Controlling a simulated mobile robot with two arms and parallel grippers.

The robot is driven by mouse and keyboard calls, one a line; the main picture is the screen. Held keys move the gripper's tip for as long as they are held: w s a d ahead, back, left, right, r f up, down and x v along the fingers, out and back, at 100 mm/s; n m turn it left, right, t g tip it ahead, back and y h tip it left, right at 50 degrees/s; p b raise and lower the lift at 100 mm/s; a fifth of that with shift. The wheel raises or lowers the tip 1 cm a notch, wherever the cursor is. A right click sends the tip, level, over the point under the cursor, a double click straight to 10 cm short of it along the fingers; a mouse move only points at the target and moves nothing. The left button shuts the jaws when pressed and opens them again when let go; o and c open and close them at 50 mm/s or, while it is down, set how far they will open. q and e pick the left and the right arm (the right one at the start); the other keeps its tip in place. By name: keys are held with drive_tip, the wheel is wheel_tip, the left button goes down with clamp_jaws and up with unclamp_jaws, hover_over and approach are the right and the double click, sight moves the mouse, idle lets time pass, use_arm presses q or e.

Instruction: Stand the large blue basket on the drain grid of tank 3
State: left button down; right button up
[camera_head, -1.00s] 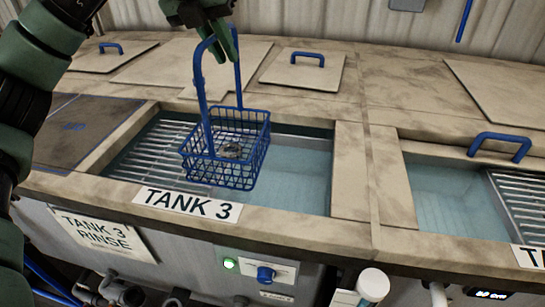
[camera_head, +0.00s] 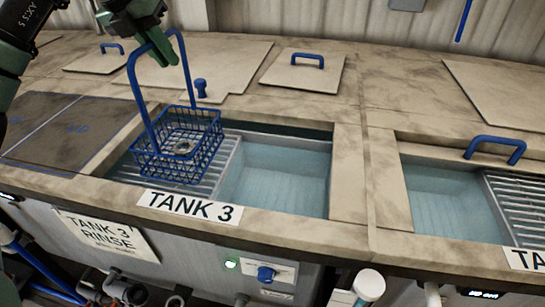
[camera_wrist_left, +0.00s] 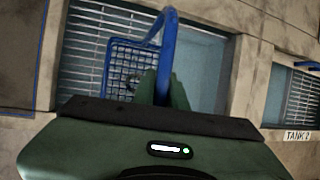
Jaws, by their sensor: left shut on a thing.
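The large blue basket (camera_head: 178,150) hangs upright by its tall handle in the head view, with a small grey part inside. My left gripper (camera_head: 160,50) is shut on the top of the handle. The basket is over the drain grid (camera_head: 218,168) of tank 3 (camera_head: 280,175), the slatted left part of that tank; I cannot tell whether its bottom touches the slats. In the left wrist view the basket (camera_wrist_left: 122,68) shows beyond my left gripper (camera_wrist_left: 165,90), with the grid (camera_wrist_left: 82,50) behind it. My right gripper is not in view.
Water fills the right part of tank 3. A second tank (camera_head: 440,200) with its own grid (camera_head: 520,205) lies to the right. A dark marked panel (camera_head: 65,130) is at the left.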

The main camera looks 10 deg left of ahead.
use_arm(q)
drive_tip(key=a+p, duration=0.3)
drive_tip(key=a, duration=0.5)
drive_tip(key=shift+d, duration=0.1)
wheel_tip(320, 180, down, 8)
drive_tip(key=b, duration=0.4)
drive_tip(key=shift+r, duration=0.25)
idle(0.3)
drive_tip(key=shift+f+b, duration=0.55)
drive_tip(key=shift+b, duration=0.05)
idle(0.3)
drive_tip(key=c, duration=1.4)
unclamp_jaws()
drive_tip(key=shift+s, duration=0.1)
drive_tip(key=shift+o, duration=0.2)
drive_tip(key=shift+f, duration=0.1)
